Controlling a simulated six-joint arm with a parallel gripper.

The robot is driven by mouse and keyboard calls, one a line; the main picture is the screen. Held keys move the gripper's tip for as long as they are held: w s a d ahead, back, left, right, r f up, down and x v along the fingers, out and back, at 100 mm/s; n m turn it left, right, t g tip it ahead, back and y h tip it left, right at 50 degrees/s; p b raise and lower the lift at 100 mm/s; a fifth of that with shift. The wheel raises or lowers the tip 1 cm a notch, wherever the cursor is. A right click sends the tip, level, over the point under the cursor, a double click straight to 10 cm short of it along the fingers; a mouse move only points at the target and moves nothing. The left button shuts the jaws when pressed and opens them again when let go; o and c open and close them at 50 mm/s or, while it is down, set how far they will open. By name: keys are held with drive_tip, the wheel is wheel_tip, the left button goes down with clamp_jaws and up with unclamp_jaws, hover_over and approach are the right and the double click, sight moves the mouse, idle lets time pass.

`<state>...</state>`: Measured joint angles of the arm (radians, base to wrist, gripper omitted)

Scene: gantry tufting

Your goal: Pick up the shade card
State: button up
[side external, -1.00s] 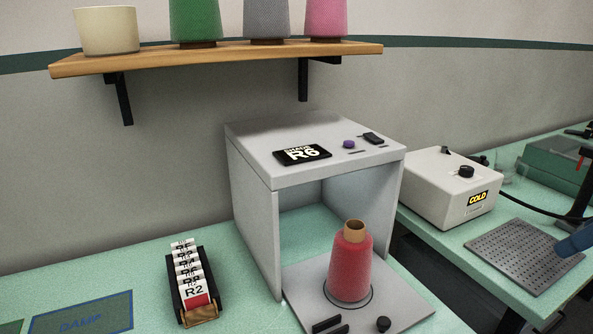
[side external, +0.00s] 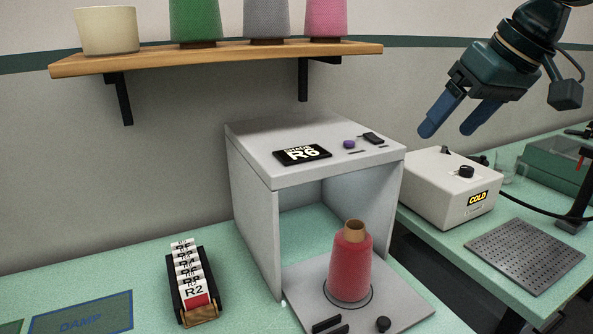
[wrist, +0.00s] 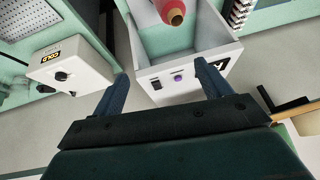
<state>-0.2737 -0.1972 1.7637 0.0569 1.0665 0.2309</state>
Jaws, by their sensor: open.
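Several shade cards (side external: 195,290) stand in a row in a black rack with a wooden front (side external: 203,316). The front card reads R2 and has a red patch; the labels behind it are partly covered and hard to read. A black plate (side external: 302,154) reading SHADE R6 lies on top of the grey booth (side external: 245,190). My gripper (side external: 447,131) is open and empty, high above the right side of the booth and well away from the rack. In the wrist view its fingers (wrist: 162,84) are apart, and the rack (wrist: 238,12) shows at the upper right.
A red cone of yarn (side external: 350,268) stands on the booth's floor plate. A white COLD box (side external: 450,190) and perforated plate (side external: 525,256) are at right. A wooden shelf (side external: 220,59) with several cones overhangs the back. A DAMP mat (side external: 85,316) lies left of the rack.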

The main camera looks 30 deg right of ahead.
drive_tip(key=w+a, duration=0.8)
drive_tip(key=y, duration=0.2)
hover_over(191, 266)
drive_tip(key=s+d, duration=0.4)
drive_tip(key=s, duration=0.2)
wheel_tip(191, 266, down, 19)
drive_tip(key=shift+a+x, duration=0.1)
drive_tip(key=shift+x, duration=2)
drive_tip(key=shift+a+x, duration=0.15)
drive_tip(key=shift+x, duration=1.95)
drive_tip(key=shift+s, duration=0.15)
drive_tip(key=shift+f, duration=0.1)
drive_tip(key=shift+x, duration=2.6)
drive_tip(key=shift+s+d, duration=0.1)
drive_tip(key=shift+d, duration=0.05)
